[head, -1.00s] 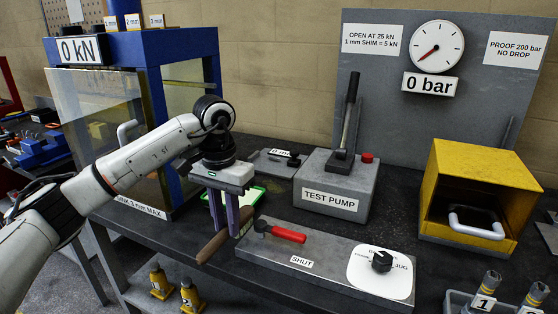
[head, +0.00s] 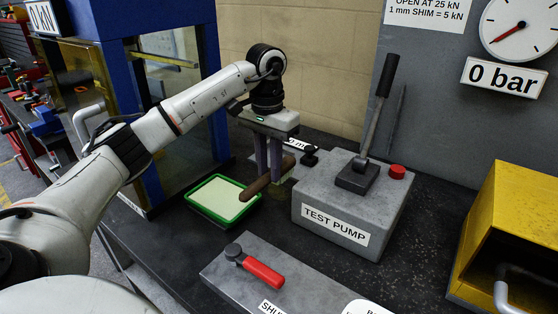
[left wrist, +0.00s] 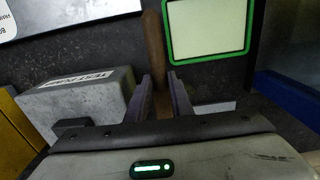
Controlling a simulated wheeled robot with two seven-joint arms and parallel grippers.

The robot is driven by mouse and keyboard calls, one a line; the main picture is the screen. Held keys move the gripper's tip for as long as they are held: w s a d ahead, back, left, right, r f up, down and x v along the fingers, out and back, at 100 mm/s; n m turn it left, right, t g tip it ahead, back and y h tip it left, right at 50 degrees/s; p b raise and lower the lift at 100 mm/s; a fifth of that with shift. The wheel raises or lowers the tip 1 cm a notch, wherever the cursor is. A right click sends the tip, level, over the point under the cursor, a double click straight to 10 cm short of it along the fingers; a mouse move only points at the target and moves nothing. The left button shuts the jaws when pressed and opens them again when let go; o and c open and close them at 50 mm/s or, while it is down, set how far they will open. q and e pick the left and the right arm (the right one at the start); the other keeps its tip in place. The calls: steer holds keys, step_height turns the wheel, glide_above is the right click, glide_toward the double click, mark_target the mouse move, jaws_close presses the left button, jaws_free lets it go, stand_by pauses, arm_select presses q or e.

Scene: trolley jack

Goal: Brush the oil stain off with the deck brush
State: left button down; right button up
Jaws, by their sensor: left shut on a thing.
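In the left wrist view the brown handle (left wrist: 154,40) runs away from between the fingers (left wrist: 160,82). I cannot tell whether the bristles touch the bench. I cannot make out the oil stain on the dark top. My right gripper is not in view.
The green-rimmed tray (head: 222,199) lies left of the brush. The grey test pump (head: 345,212) with its upright lever stands close on the right. A grey block with a red-handled valve (head: 262,273) lies in front. A yellow box (head: 510,235) stands far right; the blue press (head: 185,30) is behind left.

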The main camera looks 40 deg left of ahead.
arm_select(q)
steer(key=shift+s, duration=0.25)
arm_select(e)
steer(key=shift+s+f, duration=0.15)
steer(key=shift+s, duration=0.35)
